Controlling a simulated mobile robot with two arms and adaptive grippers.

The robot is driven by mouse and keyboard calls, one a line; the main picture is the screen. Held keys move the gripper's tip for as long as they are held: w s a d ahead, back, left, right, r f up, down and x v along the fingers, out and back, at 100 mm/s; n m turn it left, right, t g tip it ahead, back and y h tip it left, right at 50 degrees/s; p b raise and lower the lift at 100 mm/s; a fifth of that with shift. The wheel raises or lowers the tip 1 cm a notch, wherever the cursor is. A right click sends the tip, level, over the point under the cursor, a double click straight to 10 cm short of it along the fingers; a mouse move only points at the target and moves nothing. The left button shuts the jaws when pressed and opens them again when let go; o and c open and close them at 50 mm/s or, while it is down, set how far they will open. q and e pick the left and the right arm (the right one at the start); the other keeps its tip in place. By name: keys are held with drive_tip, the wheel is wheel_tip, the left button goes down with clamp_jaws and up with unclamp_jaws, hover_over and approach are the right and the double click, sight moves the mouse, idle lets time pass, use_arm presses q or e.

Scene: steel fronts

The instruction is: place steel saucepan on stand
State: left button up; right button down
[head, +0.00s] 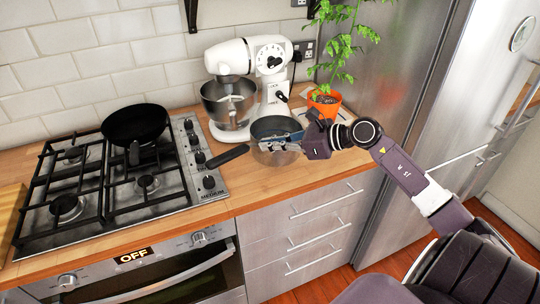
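A steel saucepan (271,157) with a long dark handle (228,155) stands upright on the wooden counter, just right of the gas hob. Its handle points left toward the hob's knobs. My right gripper (278,142) is at the saucepan's opening, reaching in from the right and covering part of the rim. Whether its fingers are apart or closed on the rim is too small to tell. The black pan stands (110,200) of the hob are in view at left; no other stand is clearly seen. My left gripper is not in view.
A black frying pan (136,124) sits on the hob's back burner. A white stand mixer (262,60) with a steel bowl (228,100) is close behind the saucepan. A potted plant (325,104) stands behind my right gripper. The front burners are clear.

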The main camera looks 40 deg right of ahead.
sight(268, 158)
drive_tip(key=shift+w+f+p, duration=0.1)
drive_tip(key=shift+f+p, duration=0.2)
drive_tip(key=shift+f, duration=2.1)
drive_tip(key=shift+f, duration=0.1)
drive_tip(key=c, duration=2.5)
unclamp_jaws()
drive_tip(key=shift+f, duration=0.15)
drive_tip(key=o, duration=0.3)
drive_tip(key=shift+o, duration=0.2)
drive_tip(key=shift+s, duration=0.2)
